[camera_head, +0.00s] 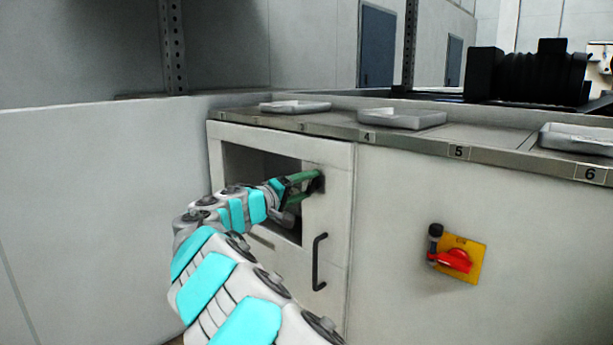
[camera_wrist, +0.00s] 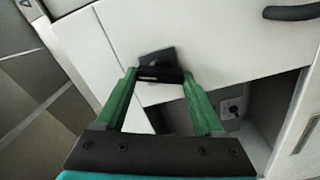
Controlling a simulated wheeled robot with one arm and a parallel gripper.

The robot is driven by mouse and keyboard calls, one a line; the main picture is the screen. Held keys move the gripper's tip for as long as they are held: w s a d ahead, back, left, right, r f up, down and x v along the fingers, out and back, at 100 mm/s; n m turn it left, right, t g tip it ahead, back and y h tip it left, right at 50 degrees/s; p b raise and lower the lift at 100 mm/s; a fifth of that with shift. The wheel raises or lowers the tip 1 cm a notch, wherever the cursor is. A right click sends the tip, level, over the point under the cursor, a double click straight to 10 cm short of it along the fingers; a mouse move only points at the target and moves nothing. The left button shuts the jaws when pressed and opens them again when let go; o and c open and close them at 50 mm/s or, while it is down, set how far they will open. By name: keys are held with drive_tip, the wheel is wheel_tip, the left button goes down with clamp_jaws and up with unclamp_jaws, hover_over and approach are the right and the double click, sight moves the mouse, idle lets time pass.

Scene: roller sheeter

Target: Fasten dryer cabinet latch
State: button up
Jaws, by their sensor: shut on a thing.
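The dryer cabinet (camera_head: 328,230) is a pale box front with a dark rectangular opening on its left side. A small black latch (camera_head: 319,184) sits on the pale panel right of that opening. In the wrist view the latch (camera_wrist: 160,74) shows a dark square base with a short bar in front. My gripper (camera_head: 300,187) has green fingers and reaches the latch from the left. In the wrist view my gripper (camera_wrist: 159,76) is shut on the latch, its fingertips at either end of the bar. The far side of the latch is hidden.
A black bar handle (camera_head: 319,262) is below the latch. A red rotary switch (camera_head: 455,260) on a yellow plate is to the right. Shallow grey trays (camera_head: 402,118) stand on the numbered counter (camera_head: 350,131) above. A plain pale wall (camera_head: 90,190) is at left.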

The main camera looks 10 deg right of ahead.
drive_tip(key=n+p, duration=0.2)
drive_tip(key=n, duration=0.1)
drive_tip(key=shift+a+r+p, duration=0.1)
drive_tip(key=shift+r+p, duration=0.05)
drive_tip(key=shift+p, duration=0.15)
drive_tip(key=shift+f+n+p, duration=0.2)
drive_tip(key=shift+n+p, duration=0.35)
drive_tip(key=shift+n, duration=0.25)
drive_tip(key=o, duration=1.4)
drive_tip(key=v, duration=0.7)
drive_tip(key=shift+s+a+f+b, duration=0.1)
drive_tip(key=shift+s+a+b, duration=0.1)
drive_tip(key=shift+a+b, duration=0.1)
